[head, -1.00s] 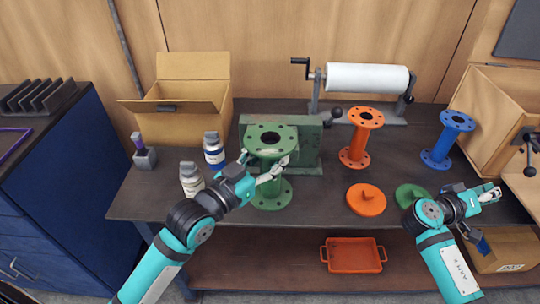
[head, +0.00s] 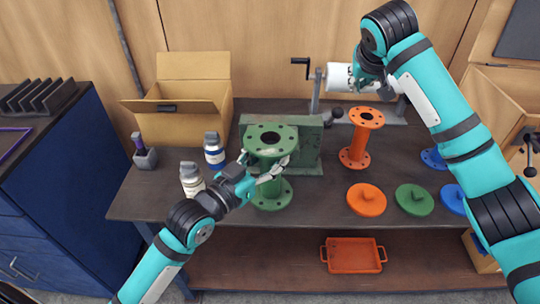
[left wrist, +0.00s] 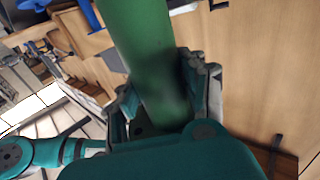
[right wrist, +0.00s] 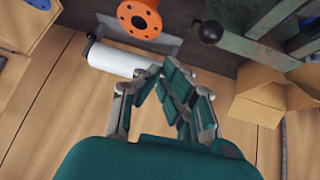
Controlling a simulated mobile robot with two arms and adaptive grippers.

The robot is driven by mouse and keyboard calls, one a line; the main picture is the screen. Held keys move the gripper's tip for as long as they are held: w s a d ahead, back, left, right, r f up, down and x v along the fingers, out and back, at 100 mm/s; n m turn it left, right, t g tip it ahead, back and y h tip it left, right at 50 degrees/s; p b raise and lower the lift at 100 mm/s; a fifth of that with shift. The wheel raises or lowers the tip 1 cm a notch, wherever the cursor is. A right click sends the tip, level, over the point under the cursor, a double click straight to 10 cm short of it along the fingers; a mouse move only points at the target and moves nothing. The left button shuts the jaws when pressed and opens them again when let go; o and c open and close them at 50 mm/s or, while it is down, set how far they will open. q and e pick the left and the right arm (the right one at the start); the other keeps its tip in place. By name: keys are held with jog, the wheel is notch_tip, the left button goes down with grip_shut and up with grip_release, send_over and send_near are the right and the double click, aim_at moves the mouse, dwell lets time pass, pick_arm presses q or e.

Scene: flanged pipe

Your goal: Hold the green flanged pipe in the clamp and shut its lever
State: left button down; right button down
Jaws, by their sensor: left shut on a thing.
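The green flanged pipe (head: 270,168) stands upright at the front of the grey-green clamp (head: 306,150); whether it is seated between the jaws I cannot tell. My left gripper (head: 268,174) is shut on the pipe's body below its top flange; the left wrist view shows the green tube (left wrist: 150,50) between the fingers. The clamp's lever has a dark knob (head: 337,112) at the upper right, also in the right wrist view (right wrist: 211,32). My right gripper (right wrist: 162,70) is above the bench near the white roll, its fingertips close together and empty, apart from the knob.
An orange flanged pipe (head: 355,140) stands right of the clamp, with a white roll (head: 340,77) behind. Orange (head: 366,199) and green (head: 414,200) lids lie in front. Bottles (head: 192,180) and an open carton (head: 180,122) are left. My right arm covers the bench's right side.

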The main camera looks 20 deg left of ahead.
aim_at(339, 109)
pick_arm(q)
jog(key=shift+r, duration=0.15)
pick_arm(e)
jog(key=a+r, duration=0.1)
jog(key=s+a+y, duration=0.1)
jog(key=a, duration=0.1)
jog(key=shift+s+r+g, duration=0.2)
jog(key=shift+r+g, duration=0.1)
jog(key=shift+r, duration=0.05)
jog(key=shift+s+a+r+n, duration=0.1)
jog(key=shift+s+a+n, duration=0.2)
jog(key=shift+a, duration=0.1)
jog(key=shift+w+f, duration=0.1)
jog(key=shift+f, duration=2.35)
pick_arm(q)
jog(key=shift+w+a, duration=0.2)
jog(key=shift+w, duration=0.6)
jog(key=shift+w+a, duration=0.25)
jog(key=shift+w, duration=0.5)
jog(key=shift+w+a, duration=0.2)
jog(key=shift+w, duration=0.7)
jog(key=shift+w+a, duration=0.3)
jog(key=shift+w, duration=0.65)
jog(key=shift+w+a, duration=0.25)
jog(key=shift+w, duration=0.65)
jog(key=shift+w+a, duration=0.3)
jog(key=shift+w, duration=0.65)
